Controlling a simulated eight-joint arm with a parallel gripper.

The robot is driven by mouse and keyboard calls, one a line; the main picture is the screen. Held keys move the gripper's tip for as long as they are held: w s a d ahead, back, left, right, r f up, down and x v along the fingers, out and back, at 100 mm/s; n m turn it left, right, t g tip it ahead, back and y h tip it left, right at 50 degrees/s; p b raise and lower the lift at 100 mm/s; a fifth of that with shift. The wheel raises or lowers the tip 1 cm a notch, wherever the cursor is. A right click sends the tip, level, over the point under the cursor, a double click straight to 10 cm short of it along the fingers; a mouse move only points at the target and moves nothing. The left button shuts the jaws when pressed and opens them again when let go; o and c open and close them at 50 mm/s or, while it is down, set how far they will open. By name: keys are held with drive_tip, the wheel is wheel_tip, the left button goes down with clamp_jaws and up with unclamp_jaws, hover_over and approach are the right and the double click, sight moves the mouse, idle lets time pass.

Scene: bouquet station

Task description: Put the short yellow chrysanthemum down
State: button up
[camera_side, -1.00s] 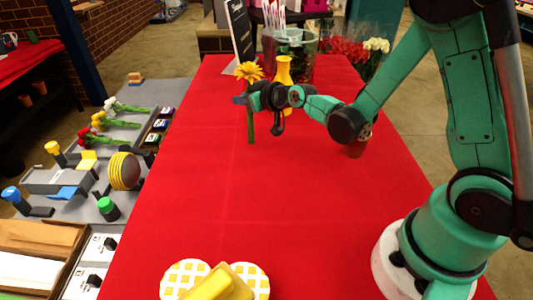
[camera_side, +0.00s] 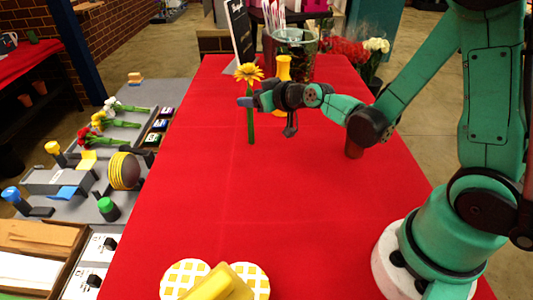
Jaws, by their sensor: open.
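The short yellow chrysanthemum (camera_side: 249,73) stands upright at the far left part of the red table (camera_side: 270,210), its green stem (camera_side: 251,128) reaching down to the cloth. My gripper (camera_side: 250,101) is at the upper stem, just below the bloom. Its jaws are open, with the stem beside or between the fingertips; I cannot tell which at this size. I cannot tell whether the stem's foot touches the cloth.
A yellow vase (camera_side: 283,70) stands just behind my gripper, with a glass container (camera_side: 296,50) of stems farther back. Yellow-and-white round pieces (camera_side: 185,275) lie at the front. The middle of the table is clear.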

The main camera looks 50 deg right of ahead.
drive_tip(key=s+a+r+g, duration=0.1)
drive_tip(key=s+a+g, duration=0.1)
drive_tip(key=s, duration=0.5)
drive_tip(key=s+a+r+g, duration=0.2)
drive_tip(key=s+g, duration=0.2)
drive_tip(key=s, duration=0.4)
drive_tip(key=shift+g, duration=0.3)
